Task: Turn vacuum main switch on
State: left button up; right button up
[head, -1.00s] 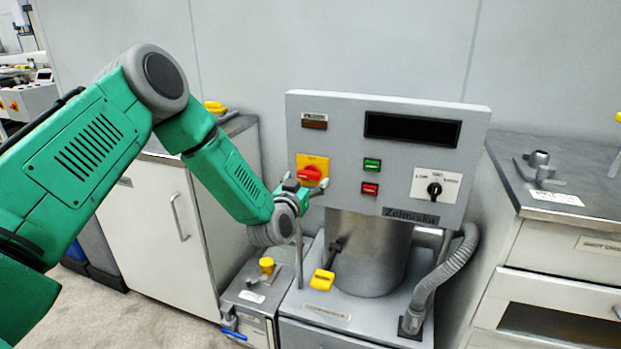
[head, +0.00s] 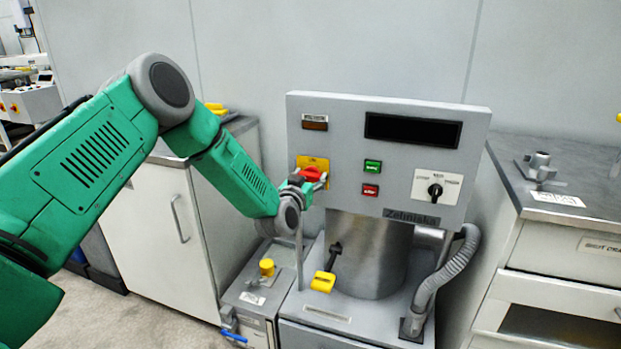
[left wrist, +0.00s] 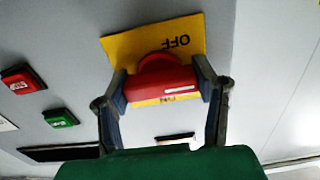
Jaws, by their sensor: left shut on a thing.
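The main switch is a red rotary knob (head: 312,173) on a yellow plate (head: 322,162), at the left of the grey control panel (head: 340,150). My left gripper (head: 316,184) is at the knob and partly covers it in the head view. In the left wrist view the picture is upside down. There the gripper's two fingers (left wrist: 164,88) are shut on the sides of the red knob (left wrist: 165,78), which has a white mark at its right end. "OFF" shows on the yellow plate (left wrist: 125,45); a label below the knob is partly hidden. My right gripper is not in view.
The panel also bears a green button (head: 373,167), a red button (head: 371,190), a black selector (head: 435,190) and a dark display (head: 412,130). A metal cylinder (head: 375,255) and a grey hose (head: 440,273) are below. Counters stand on both sides.

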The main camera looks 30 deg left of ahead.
pick_arm(q)
jog(key=shift+r+m, duration=0.1)
jog(key=shift+m, duration=0.2)
jog(key=m+p, duration=0.2)
jog(key=m, duration=0.1)
jog(key=shift+m, duration=0.3)
jog(key=m, duration=0.2)
jog(key=shift+d+m, duration=0.1)
jog(key=shift+m, duration=0.3)
jog(key=m, duration=0.2)
jog(key=shift+m, duration=0.4)
jog(key=m, duration=0.3)
jog(key=shift+d+f+m+b, duration=0.15)
jog(key=shift+m+b, duration=0.35)
jog(key=shift+m, duration=0.75)
jog(key=shift+a+f+m+b, duration=0.15)
jog(key=shift+m+b, duration=0.35)
jog(key=shift+m, duration=0.75)
jog(key=shift+s+d+f, duration=0.1)
jog(key=shift+f, duration=0.05)
jog(key=o, duration=1.2)
